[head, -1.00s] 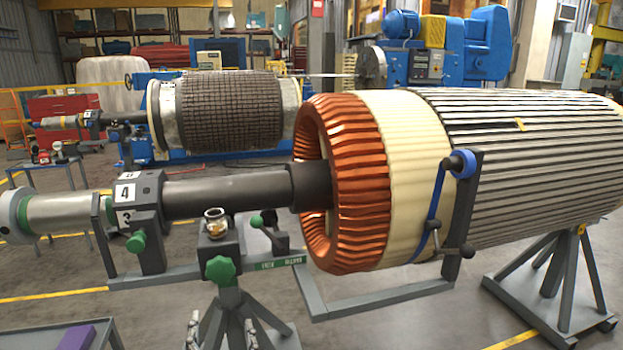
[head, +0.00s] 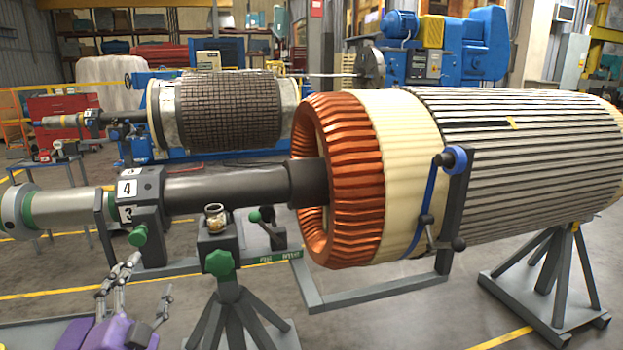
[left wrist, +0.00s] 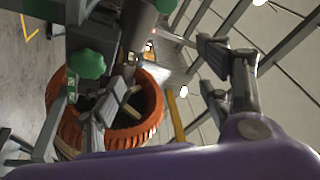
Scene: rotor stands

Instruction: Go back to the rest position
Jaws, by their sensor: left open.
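My left gripper (head: 152,275) is at the lower left of the head view, with purple housing and grey fingers. Its fingers are spread apart with nothing between them. It is in front of the stand's grey bar and left of the green knob (head: 220,262). In the left wrist view the open fingers (left wrist: 160,85) show in front of the copper winding ring (left wrist: 68,132), apart from each other. The rotor (head: 530,165) lies level, with its copper end ring (head: 358,190) and dark shaft (head: 225,190) toward the left. My right gripper is not in view.
A grey stand leg (head: 238,320) is right of my left gripper. A second rotor (head: 225,110) and blue machine (head: 440,50) stand behind.

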